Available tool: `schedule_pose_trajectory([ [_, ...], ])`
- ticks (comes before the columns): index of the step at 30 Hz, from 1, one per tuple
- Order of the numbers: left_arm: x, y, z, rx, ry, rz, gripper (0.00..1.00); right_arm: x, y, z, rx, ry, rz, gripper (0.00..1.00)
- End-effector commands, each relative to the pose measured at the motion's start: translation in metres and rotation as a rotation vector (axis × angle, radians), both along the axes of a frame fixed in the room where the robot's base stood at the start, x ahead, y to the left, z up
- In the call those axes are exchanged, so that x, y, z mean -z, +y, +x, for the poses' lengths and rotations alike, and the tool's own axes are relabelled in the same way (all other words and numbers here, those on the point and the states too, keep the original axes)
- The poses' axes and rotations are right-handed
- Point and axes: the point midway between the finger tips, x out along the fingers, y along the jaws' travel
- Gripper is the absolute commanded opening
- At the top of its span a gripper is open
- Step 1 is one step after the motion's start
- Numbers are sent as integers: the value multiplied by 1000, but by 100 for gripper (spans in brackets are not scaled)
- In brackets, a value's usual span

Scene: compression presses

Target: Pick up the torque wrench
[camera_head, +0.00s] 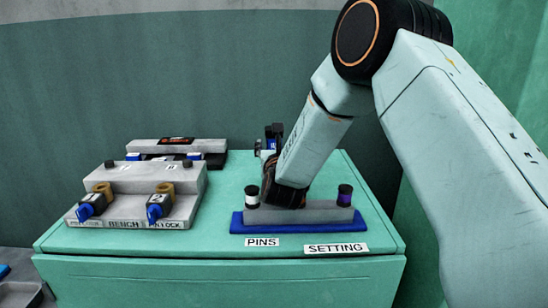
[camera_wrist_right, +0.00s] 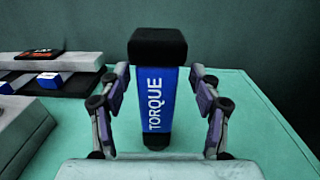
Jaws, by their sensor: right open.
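The torque wrench (camera_wrist_right: 153,100) stands upright in the right wrist view, with a blue body lettered TORQUE and a black block on top. My right gripper (camera_wrist_right: 160,78) is open, with one finger on each side of the wrench. A gap shows between each finger and the blue body. In the head view my right arm reaches down from the upper right, and its wrist (camera_head: 285,185) hides most of the gripper and the spot around the wrench. My left gripper is not in view.
The green bench top (camera_head: 180,243) carries a grey stepped fixture (camera_head: 140,180) with two blue-and-black parts at the left. A grey block (camera_head: 185,146) stands behind it. A blue base (camera_head: 300,226) with two capped pins is at the right, close to my wrist.

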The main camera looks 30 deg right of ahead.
Motion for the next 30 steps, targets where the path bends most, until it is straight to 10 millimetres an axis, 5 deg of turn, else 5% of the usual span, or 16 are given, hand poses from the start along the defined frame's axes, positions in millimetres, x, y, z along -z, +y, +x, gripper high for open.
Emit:
schedule_pose_trajectory([
  [12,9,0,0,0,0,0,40,-2,-21,42,0,0,0,64],
  [21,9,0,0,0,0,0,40,-3,-22,45,-1,0,0,64],
  [30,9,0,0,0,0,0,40,-3,-22,45,0,0,0,40],
])
